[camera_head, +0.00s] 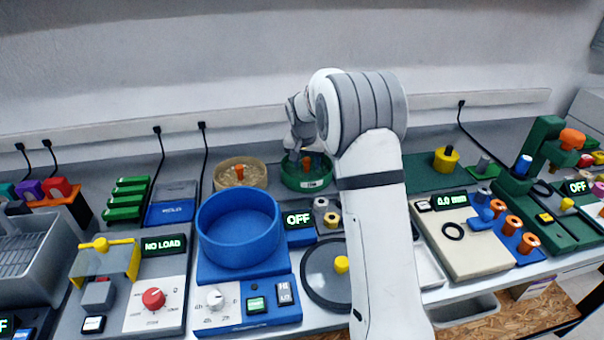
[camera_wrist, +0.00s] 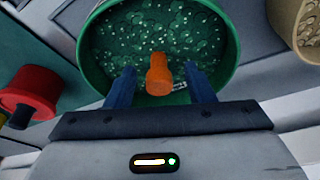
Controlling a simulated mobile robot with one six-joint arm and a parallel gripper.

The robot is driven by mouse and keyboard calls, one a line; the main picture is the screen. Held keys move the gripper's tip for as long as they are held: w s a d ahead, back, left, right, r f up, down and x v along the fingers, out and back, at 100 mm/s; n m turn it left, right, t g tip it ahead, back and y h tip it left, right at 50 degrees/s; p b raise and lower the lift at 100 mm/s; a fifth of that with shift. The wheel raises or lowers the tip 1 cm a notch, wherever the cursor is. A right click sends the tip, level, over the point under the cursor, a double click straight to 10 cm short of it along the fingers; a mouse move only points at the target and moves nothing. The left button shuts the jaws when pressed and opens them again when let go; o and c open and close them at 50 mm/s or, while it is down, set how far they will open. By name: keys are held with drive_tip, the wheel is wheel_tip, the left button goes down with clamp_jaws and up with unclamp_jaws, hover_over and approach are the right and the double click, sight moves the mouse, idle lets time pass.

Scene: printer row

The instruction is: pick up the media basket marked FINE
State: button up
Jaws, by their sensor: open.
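A round green basket (camera_head: 292,177) with an orange knob (camera_head: 307,163) stands at the back of the bench, partly behind my arm. Its small front label is too small to read. In the wrist view the green basket (camera_wrist: 228,62) is full of green and pale granules, and its orange knob (camera_wrist: 159,74) appears between my fingers with a gap on each side. My gripper (camera_wrist: 161,79) is open; whether it touches the knob cannot be told. In the head view my gripper (camera_head: 299,156) is just above the green basket. A tan basket (camera_head: 222,184), also with an orange knob, stands to its left.
A blue round tub (camera_head: 236,228) stands in front of the tan basket. A display reading OFF (camera_head: 299,219) and small spools (camera_head: 331,219) are in front of the green basket. In the wrist view a red-topped object (camera_wrist: 30,88) is at left.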

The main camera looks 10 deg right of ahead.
drive_tip(key=shift+c, duration=0.3)
clamp_jaws()
idle(0.3)
